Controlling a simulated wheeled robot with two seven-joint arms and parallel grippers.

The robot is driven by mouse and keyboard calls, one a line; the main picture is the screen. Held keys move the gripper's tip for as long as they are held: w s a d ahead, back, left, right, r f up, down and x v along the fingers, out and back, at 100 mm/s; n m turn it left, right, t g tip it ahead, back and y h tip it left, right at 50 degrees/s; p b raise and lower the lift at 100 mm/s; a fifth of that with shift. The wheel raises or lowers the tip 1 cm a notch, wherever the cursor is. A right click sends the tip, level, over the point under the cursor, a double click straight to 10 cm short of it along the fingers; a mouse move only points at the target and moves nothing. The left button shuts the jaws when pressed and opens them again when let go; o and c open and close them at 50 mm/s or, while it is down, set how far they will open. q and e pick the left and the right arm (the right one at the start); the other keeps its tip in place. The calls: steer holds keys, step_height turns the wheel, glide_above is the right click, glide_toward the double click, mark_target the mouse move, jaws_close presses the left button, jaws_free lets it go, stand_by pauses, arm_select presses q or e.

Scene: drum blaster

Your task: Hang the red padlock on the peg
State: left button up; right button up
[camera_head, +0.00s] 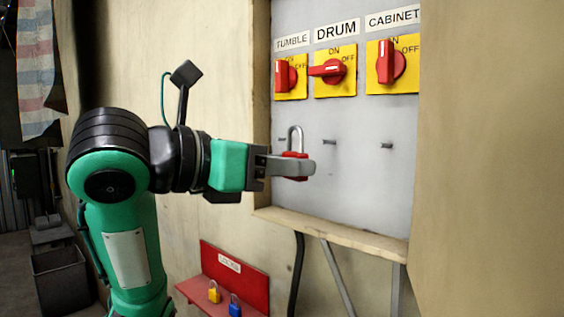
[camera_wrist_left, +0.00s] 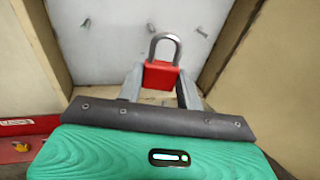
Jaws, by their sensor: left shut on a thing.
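The red padlock (camera_head: 297,156) with a grey shackle pointing up is held in my left gripper (camera_head: 300,168), in front of the grey panel. It also shows in the left wrist view (camera_wrist_left: 161,74), between the two fingers, with its shackle upright. Three short pegs stick out of the panel: a left peg (camera_head: 282,139), a middle peg (camera_head: 329,142) and a right peg (camera_head: 387,146). The padlock is near the left peg in the head view. Whether the shackle touches or surrounds any peg cannot be told. My right gripper is not in view.
Three red rotary switches on yellow plates, labelled TUMBLE, DRUM (camera_head: 328,70) and CABINET, sit above the pegs. A wooden ledge (camera_head: 335,233) runs below the panel. A red lock shelf (camera_head: 236,279) at lower left holds a yellow padlock (camera_head: 214,293) and a blue padlock (camera_head: 235,307).

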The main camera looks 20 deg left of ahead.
mark_target(337, 168)
arm_select(q)
steer(key=shift+w+d, duration=0.3)
steer(key=shift+w, duration=0.25)
steer(key=w, duration=0.2)
steer(key=w+d, duration=0.1)
steer(key=w+d+f, duration=0.1)
steer(key=w, duration=0.1)
steer(key=shift+w+b, duration=0.35)
steer(key=shift+b, duration=0.05)
steer(key=shift+w+a+f, duration=0.1)
steer(key=shift+w, duration=0.05)
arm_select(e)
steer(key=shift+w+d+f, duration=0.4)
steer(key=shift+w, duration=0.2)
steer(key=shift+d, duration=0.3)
